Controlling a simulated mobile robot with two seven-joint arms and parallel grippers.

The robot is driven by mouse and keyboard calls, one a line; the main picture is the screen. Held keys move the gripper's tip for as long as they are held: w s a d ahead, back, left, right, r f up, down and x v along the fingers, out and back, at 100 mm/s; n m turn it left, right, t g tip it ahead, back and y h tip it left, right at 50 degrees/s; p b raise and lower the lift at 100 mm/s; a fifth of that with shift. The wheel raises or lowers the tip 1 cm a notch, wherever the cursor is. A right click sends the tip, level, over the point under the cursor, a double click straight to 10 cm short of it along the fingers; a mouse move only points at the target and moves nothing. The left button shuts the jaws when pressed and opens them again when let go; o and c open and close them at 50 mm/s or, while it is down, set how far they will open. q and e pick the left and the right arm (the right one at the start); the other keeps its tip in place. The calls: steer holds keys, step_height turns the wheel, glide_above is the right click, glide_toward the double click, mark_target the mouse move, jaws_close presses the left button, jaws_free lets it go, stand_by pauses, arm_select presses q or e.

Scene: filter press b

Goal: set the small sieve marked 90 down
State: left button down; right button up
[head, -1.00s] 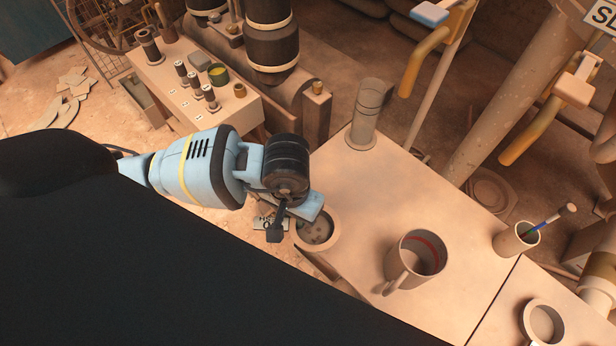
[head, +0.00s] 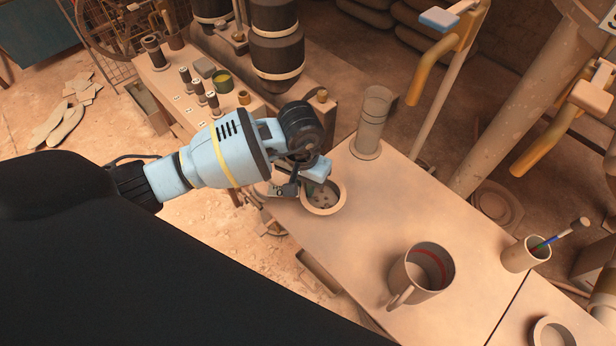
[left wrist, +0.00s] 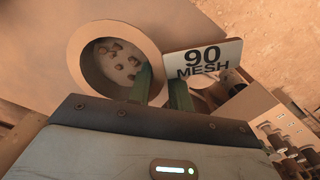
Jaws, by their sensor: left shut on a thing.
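The small sieve (head: 338,203) is a round tan cup with a thick rim and some lumps inside. In the left wrist view the sieve (left wrist: 78,72) carries a white tag (left wrist: 203,57) reading 90 MESH. My left gripper (head: 304,180) is shut on the sieve at the side with the tag; its green fingers (left wrist: 162,88) show between ring and tag. The sieve is over the left edge area of the tan bench top (head: 385,215). I cannot tell whether its bottom touches the bench. My right gripper is not in view.
A glass cylinder (head: 371,120) stands behind the sieve at the bench corner. A mug with a red band (head: 424,278) stands nearer, and a brush cup (head: 524,255) is to the right. The bench between sieve and mug is clear.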

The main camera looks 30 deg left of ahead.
arm_select(q)
steer(key=shift+w+a+f, duration=0.1)
steer(key=shift+w+a, duration=0.15)
steer(key=shift+w, duration=0.65)
steer(key=shift+w+a+f, duration=0.1)
steer(key=shift+w+a, duration=0.15)
steer(key=shift+w, duration=0.6)
steer(key=shift+w, duration=0.1)
steer(key=shift+w+a, duration=0.1)
steer(key=shift+w, duration=0.25)
steer(key=shift+f+b, duration=0.3)
steer(key=shift+f, duration=1.45)
steer(key=shift+f, duration=0.15)
steer(key=c, duration=1.3)
jaws_free()
steer(key=shift+s, duration=0.1)
